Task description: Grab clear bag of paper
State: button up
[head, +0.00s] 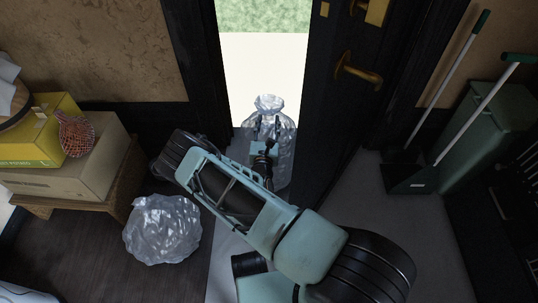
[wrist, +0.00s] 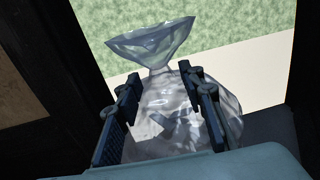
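A clear, tied-looking bag (head: 268,104) stands in the open doorway, with its gathered neck and flared top upward. In the wrist view the same clear bag (wrist: 168,108) fills the middle, with pale, paper-like shapes inside. My gripper (head: 266,125) is at this bag. In the wrist view my gripper (wrist: 160,78) has its two dark fingers spread apart, one on each side of the bag below its flared top. I cannot tell whether the fingers touch the plastic. A second clear, crumpled bag (head: 162,229) sits on the floor at the left, away from my gripper.
A dark door (head: 335,120) with a brass handle stands open just right of the bag. A wooden stand (head: 85,195) with boxes is at the left. A dustpan (head: 410,176) and a green bin (head: 475,130) are at the right. Bright open ground lies beyond the doorway.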

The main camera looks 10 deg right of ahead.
jog(key=shift+x, duration=0.9)
grip_shut()
jog(key=shift+r, duration=0.1)
